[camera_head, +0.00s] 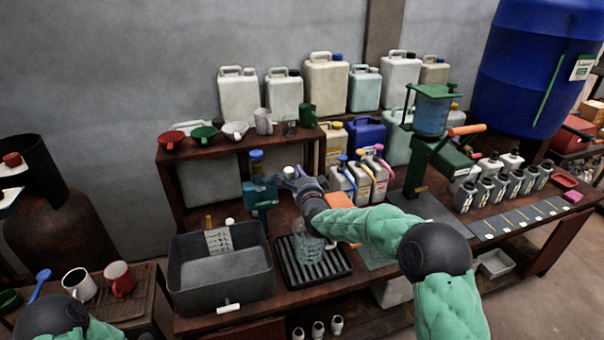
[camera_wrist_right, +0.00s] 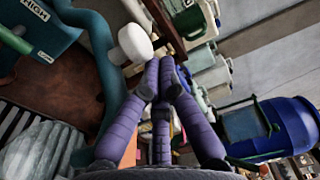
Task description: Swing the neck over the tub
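The tub (camera_head: 178,262) is a dark grey open basin at the left of the bench. Behind its right end stands a teal unit (camera_head: 259,192) with a blue top. In the right wrist view a curved teal neck (camera_wrist_right: 113,75) runs down beside the teal body (camera_wrist_right: 38,38), with a white knob (camera_wrist_right: 135,42) close by. My right gripper (camera_head: 292,178) is by the knob, right of the unit; in the wrist view its purple fingers (camera_wrist_right: 165,68) meet beside the knob, with nothing seen between them. I cannot tell whether they touch it. The neck is mostly hidden in the head view. My left gripper is out of view.
A clear glass vessel (camera_head: 308,246) stands on a ridged black tray (camera_head: 338,268) right of the tub, under my right forearm. Small bottles (camera_head: 360,180) and a green hand press (camera_head: 422,160) stand to the right. Funnels and jugs line the shelf (camera_head: 222,147) behind.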

